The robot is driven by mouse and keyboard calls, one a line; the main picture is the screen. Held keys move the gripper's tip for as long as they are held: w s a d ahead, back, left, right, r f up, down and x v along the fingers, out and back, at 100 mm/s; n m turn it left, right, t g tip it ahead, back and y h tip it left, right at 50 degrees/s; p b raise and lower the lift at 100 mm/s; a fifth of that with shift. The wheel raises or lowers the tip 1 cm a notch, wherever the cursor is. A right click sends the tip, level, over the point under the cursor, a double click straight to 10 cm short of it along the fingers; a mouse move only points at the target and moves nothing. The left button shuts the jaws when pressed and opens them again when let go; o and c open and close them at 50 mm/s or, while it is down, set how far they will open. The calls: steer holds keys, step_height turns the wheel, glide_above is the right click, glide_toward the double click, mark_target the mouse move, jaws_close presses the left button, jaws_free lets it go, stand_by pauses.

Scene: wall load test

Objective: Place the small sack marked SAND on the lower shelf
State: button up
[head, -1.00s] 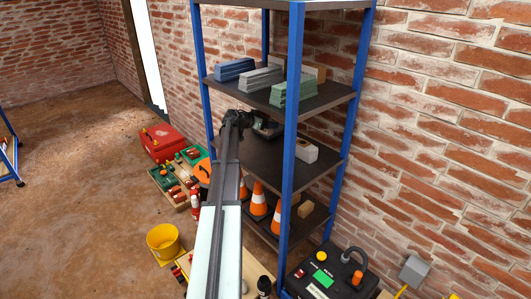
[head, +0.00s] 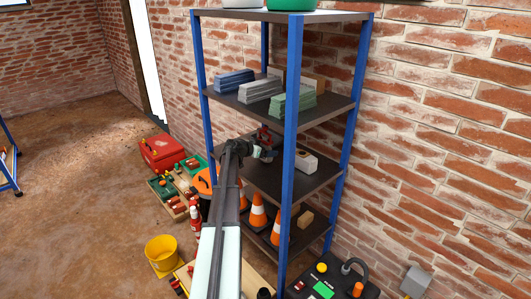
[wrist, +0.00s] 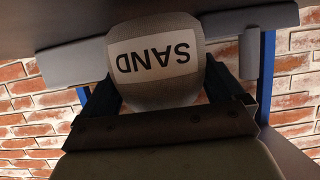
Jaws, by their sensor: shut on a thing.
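The small pale sack marked SAND (wrist: 181,87) fills the middle of the wrist view, its label upside down in the picture. My gripper (wrist: 163,80) is shut on it, one dark finger on each side. I take this shelf (head: 290,188) for the lower shelf.
The shelf above holds blue (head: 234,80), grey (head: 260,90) and green blocks (head: 292,103). A front blue post (head: 290,150) stands close beside my gripper. Orange cones (head: 258,212) stand on the bottom level. A yellow bucket (head: 162,253) and red toolbox (head: 162,153) are on the floor.

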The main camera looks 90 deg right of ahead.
steer(key=shift+f, duration=0.55)
steer(key=shift+f, duration=0.15)
steer(key=o, duration=1.2)
steer(key=shift+c, duration=0.2)
steer(key=shift+w+a+r, duration=0.15)
steer(key=shift+a+r, duration=0.05)
steer(key=v, duration=1.1)
steer(key=shift+w, duration=0.2)
steer(key=shift+a+r, duration=0.1)
steer(key=shift+a, duration=0.1)
